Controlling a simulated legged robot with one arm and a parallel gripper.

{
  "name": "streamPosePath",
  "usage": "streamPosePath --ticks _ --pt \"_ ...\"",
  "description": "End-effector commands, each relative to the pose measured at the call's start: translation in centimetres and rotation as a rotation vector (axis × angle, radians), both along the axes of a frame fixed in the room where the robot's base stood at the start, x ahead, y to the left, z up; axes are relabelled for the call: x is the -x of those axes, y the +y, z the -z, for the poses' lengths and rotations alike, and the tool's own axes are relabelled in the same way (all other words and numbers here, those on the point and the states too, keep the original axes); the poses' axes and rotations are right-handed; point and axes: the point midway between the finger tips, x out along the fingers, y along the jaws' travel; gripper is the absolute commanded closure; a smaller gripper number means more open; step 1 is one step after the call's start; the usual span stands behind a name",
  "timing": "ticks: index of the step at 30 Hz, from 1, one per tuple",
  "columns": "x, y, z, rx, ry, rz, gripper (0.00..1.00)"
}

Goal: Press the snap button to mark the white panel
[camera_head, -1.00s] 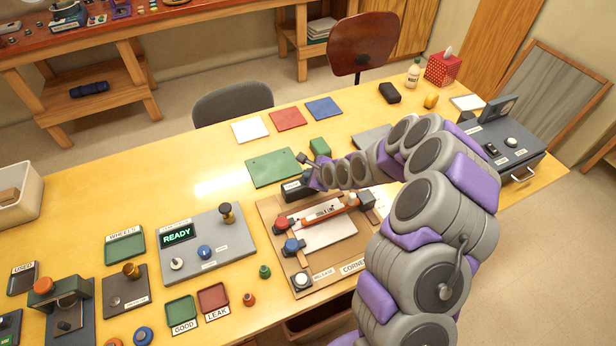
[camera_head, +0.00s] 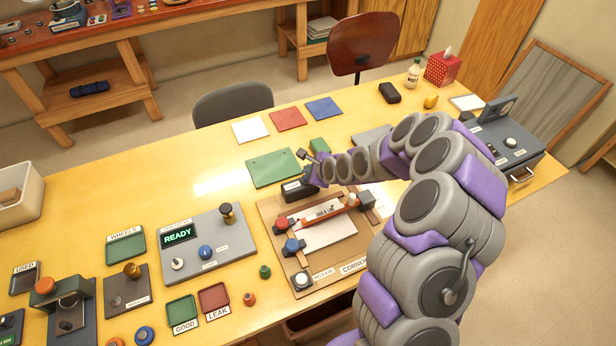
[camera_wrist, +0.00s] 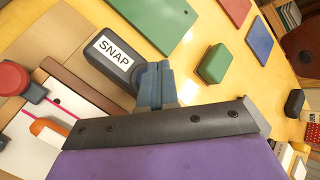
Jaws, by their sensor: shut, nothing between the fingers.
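The snap button (camera_wrist: 108,57) is a dark rounded block with a white SNAP label in the wrist view. In the head view it (camera_head: 293,189) sits at the back left of a wooden jig. My gripper (camera_wrist: 153,80) is shut and empty, its blue-grey fingertips at the block's right end. I cannot tell whether they touch it. In the head view my gripper (camera_head: 312,180) is small and partly merged with the dark block. The white panel (camera_head: 328,236) lies on the jig under an orange-edged bar (camera_head: 322,211); my arm covers part of the jig's right side.
Red (camera_head: 281,223) and blue (camera_head: 291,246) knobs and a white round button (camera_head: 301,280) stand on the jig's left side. A green plate (camera_head: 273,167) and green block (camera_head: 319,145) lie behind. A READY console (camera_head: 215,235) stands left.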

Motion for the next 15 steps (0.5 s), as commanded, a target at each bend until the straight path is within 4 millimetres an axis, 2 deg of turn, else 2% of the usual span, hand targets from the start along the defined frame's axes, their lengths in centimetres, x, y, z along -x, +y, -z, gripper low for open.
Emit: streamPosePath --ticks 15 --pt "0.0 0.0 -4.5 0.0 0.0 0.0 1.0"
